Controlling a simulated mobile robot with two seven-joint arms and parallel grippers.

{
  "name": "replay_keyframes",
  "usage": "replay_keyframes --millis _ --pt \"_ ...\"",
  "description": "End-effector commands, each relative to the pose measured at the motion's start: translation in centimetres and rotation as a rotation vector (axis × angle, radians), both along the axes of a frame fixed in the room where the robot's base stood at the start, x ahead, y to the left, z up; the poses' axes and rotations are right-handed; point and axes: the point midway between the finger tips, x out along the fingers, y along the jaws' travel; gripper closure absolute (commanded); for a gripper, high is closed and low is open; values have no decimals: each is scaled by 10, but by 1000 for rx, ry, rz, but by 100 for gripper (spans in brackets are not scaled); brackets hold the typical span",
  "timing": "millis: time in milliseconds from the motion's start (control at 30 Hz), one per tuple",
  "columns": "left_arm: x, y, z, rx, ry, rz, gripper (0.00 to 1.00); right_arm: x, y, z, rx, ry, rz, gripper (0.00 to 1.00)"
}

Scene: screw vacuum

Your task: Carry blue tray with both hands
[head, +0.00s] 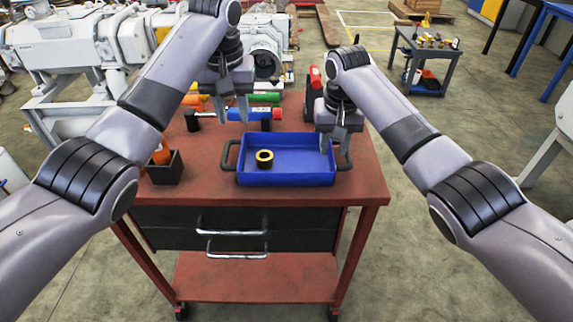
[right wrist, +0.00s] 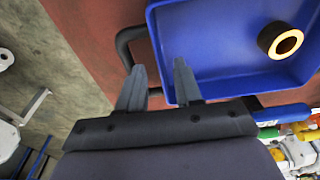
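The blue tray (head: 310,178) lies on the red workbench, with a black handle at each short side. A black and yellow ring (head: 264,158) sits inside it; the ring also shows in the right wrist view (right wrist: 281,41). My left gripper (head: 233,115) is open and empty, above and behind the tray's left end, apart from the left handle (head: 228,155). My right gripper (head: 332,146) is open at the tray's right end. In the right wrist view its fingers are spread near the right handle (right wrist: 125,42); I cannot tell whether they touch it.
The red workbench (head: 370,188) has drawers below. A small black bin (head: 164,168) with an orange item stands left of the tray. Several coloured tools and bottles lie behind the tray. A grey cart (head: 426,62) stands at the back right. The floor on the right is mostly clear.

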Motion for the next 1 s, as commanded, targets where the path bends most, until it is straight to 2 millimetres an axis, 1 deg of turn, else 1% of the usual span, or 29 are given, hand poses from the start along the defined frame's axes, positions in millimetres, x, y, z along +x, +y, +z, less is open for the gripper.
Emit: replay_keyframes --millis 33,200,300,400,500,600,1000 --pt "0 0 0 0 0 0 66 0 0 14 3 -6 0 66" --pt "0 0 0 0 -1 0 66 -5 0 51 2 -5 -2 66" --pt "0 0 0 -1 -1 0 66 -7 0 69 1 -5 -1 66" --pt "0 0 0 -1 -1 0 66 -9 0 82 1 -3 -2 66" --pt "0 0 0 -1 -1 0 66 -10 0 89 0 -3 -2 66" --pt "0 0 0 -1 0 0 66 -11 0 92 0 -2 -2 66" --pt "0 0 0 0 0 0 66 -11 0 92 0 -1 -1 66"
